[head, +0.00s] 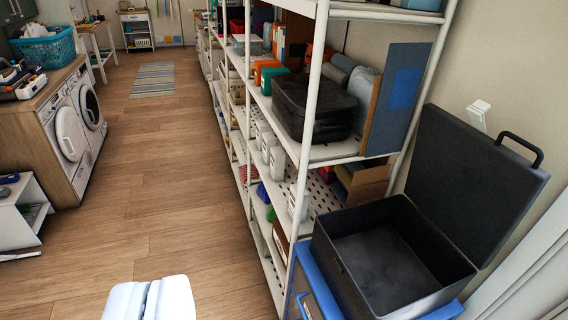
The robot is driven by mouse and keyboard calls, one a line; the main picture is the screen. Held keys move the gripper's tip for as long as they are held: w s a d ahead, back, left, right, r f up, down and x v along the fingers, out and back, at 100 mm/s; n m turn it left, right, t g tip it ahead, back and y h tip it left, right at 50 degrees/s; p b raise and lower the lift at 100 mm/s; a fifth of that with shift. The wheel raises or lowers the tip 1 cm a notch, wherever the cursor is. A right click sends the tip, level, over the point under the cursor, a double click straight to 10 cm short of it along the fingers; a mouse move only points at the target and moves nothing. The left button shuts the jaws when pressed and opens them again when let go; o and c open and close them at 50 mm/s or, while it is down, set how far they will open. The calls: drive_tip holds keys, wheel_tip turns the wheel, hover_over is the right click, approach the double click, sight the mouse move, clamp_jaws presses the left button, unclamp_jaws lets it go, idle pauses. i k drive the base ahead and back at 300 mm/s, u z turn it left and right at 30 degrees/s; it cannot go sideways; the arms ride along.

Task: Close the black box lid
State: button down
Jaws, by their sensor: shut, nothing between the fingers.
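The black box (392,268) stands at the lower right on a blue-topped unit, open and empty inside. Its lid (474,180) is raised on the right side of the box, tilted back towards the wall, with a handle (520,148) on its outer edge. My gripper (150,292) shows at the bottom edge, left of the box, as two pale fingers pressed together. It is shut and empty, and well apart from both box and lid.
White shelving (318,95) stands left of and behind the box, holding a black case (313,105) and several containers. A blue unit (318,285) is under the box. The wooden floor (165,180) is clear to the left. Washing machines (75,130) stand at the far left.

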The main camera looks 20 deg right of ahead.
sight(477, 189)
drive_tip(key=z, duration=0.25)
drive_tip(key=i, duration=0.9)
drive_tip(key=z, duration=0.4)
